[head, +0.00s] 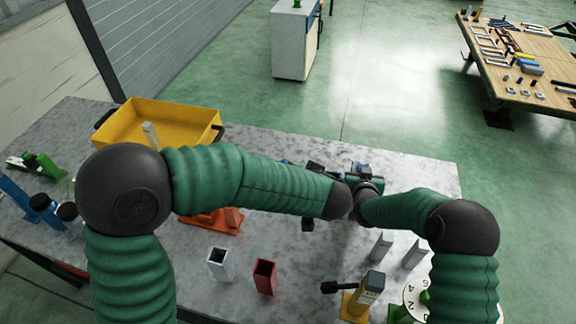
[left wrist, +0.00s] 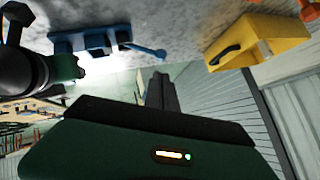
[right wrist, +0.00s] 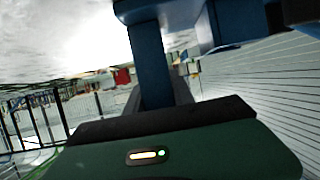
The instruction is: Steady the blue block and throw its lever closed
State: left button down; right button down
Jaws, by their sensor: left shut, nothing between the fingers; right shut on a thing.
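The blue block (left wrist: 95,38) stands on the grey table top, and its blue lever (left wrist: 147,49) sticks out to the right in the left wrist view. In the head view the block is mostly hidden behind my arms. My right gripper (head: 360,172) is shut on a blue upright part of the block, which fills much of the right wrist view (right wrist: 150,60). My left gripper (left wrist: 160,90) is shut and empty, apart from the lever. In the head view its fingers are hard to make out.
A yellow bin (head: 160,122) stands at the back left of the table. An orange fixture (head: 215,222), a white box (head: 219,264), a red box (head: 264,277) and a yellow-based block with a black lever (head: 362,298) stand nearer. Green and blue fixtures are at the left.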

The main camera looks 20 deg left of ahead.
pick_arm(q)
jog(key=x, duration=1.4)
jog(key=shift+a, duration=0.1)
jog(key=f+h, duration=0.1)
jog(key=a+f+n+h, duration=0.1)
jog(key=h, duration=0.1)
jog(key=shift+s+a+n, duration=0.2)
jog(key=shift+a+n, duration=0.1)
jog(key=shift+a, duration=0.05)
pick_arm(e)
jog(key=shift+r, duration=0.1)
pick_arm(q)
jog(key=shift+r, duration=0.1)
